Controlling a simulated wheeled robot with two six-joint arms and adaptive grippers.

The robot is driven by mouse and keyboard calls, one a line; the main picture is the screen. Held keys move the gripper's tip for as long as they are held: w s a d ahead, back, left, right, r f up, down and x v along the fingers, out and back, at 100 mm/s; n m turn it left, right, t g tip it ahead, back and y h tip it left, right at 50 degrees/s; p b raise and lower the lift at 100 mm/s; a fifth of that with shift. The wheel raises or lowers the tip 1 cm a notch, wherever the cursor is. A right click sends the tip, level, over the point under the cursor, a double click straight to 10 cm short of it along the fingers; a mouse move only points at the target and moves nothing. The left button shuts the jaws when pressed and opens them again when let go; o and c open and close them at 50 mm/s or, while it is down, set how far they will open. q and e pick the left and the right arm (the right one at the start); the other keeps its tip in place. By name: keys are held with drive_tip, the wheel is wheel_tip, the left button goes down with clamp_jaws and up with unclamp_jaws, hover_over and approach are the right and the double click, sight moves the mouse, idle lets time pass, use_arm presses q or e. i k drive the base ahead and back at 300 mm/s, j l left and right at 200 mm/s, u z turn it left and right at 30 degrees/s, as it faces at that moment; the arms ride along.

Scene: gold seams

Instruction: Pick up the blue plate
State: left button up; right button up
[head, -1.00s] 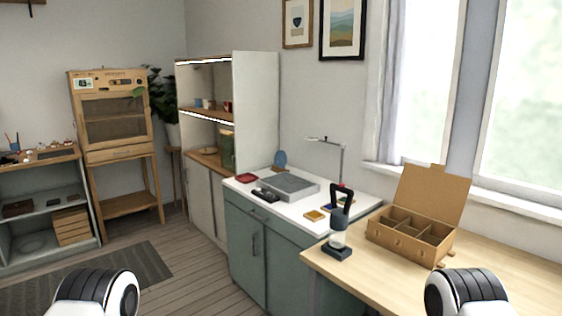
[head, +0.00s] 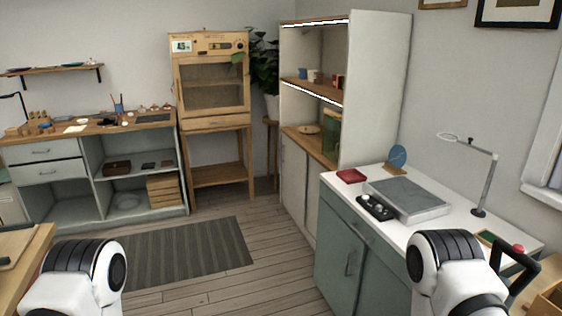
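A blue round plate-like disc (head: 397,157) stands upright on a small wooden stand at the back of the white counter (head: 455,213). Small flat items lie on the wall shelf (head: 50,70) at the far left. One of them looks blue (head: 62,67), but it is too small to tell what it is. Only white and black links of my two arms show at the bottom left and bottom right. Neither of my grippers is in view, and both are well away from the disc.
Open floor (head: 277,259) and a striped rug (head: 178,254) lie ahead.

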sight(398, 156)
drive_tip(key=i+j+u, duration=0.1)
drive_tip(key=i+u, duration=0.2)
drive_tip(key=i, duration=0.95)
